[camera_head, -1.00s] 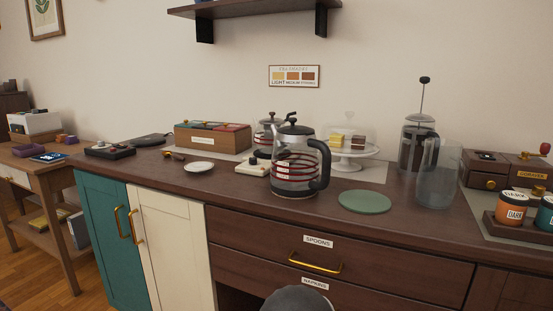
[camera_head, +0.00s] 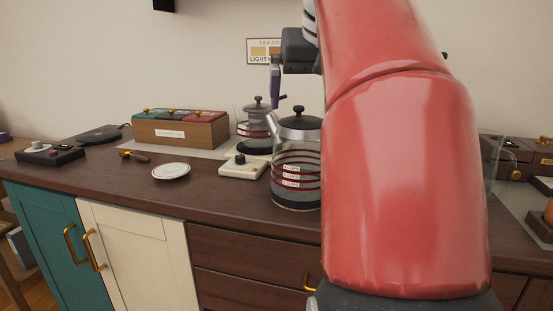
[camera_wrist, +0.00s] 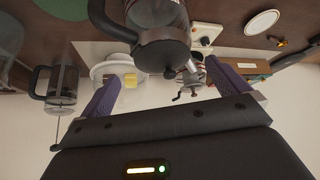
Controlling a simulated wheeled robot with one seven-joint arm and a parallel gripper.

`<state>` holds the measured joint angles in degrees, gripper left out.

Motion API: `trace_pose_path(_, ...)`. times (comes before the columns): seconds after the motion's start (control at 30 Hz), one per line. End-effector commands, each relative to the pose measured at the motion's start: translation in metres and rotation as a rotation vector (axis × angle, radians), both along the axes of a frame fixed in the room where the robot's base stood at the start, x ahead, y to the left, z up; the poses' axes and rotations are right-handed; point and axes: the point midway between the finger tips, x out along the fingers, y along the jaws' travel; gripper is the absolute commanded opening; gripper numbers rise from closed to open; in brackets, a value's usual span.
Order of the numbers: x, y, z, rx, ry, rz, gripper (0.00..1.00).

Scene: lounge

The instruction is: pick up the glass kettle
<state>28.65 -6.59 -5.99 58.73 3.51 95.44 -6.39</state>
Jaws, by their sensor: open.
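The glass kettle (camera_head: 296,172) stands upright on the dark wooden counter, with red bands, a black lid and a metal collar. My arm hides its right side and handle in the head view. In the wrist view the kettle (camera_wrist: 160,48) appears upside down, its lid toward the space between my fingers. My gripper (camera_wrist: 165,78) is open and empty, with purple finger pads at left and right. In the head view one purple finger (camera_head: 275,88) shows above and behind the kettle's lid; the other finger is hidden. I cannot tell the exact gap to the kettle.
A cream scale-like box (camera_head: 240,168) and a white saucer (camera_head: 171,171) lie to the left. The wrist view shows a cake stand (camera_wrist: 112,66) and French press (camera_wrist: 60,86) nearby.

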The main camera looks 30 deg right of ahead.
Motion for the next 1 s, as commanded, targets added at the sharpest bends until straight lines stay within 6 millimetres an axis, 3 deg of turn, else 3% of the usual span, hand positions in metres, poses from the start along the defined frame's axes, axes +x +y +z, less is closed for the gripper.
trace_pose_path(0.5,0.029,-0.013,-0.055,0.000,0.001,0.000,1.00)
trace_pose_path(0.8,0.033,-0.015,-0.059,-0.001,-0.002,0.001,1.00)
trace_pose_path(1.0,0.033,-0.015,-0.059,-0.001,-0.002,0.001,0.76)
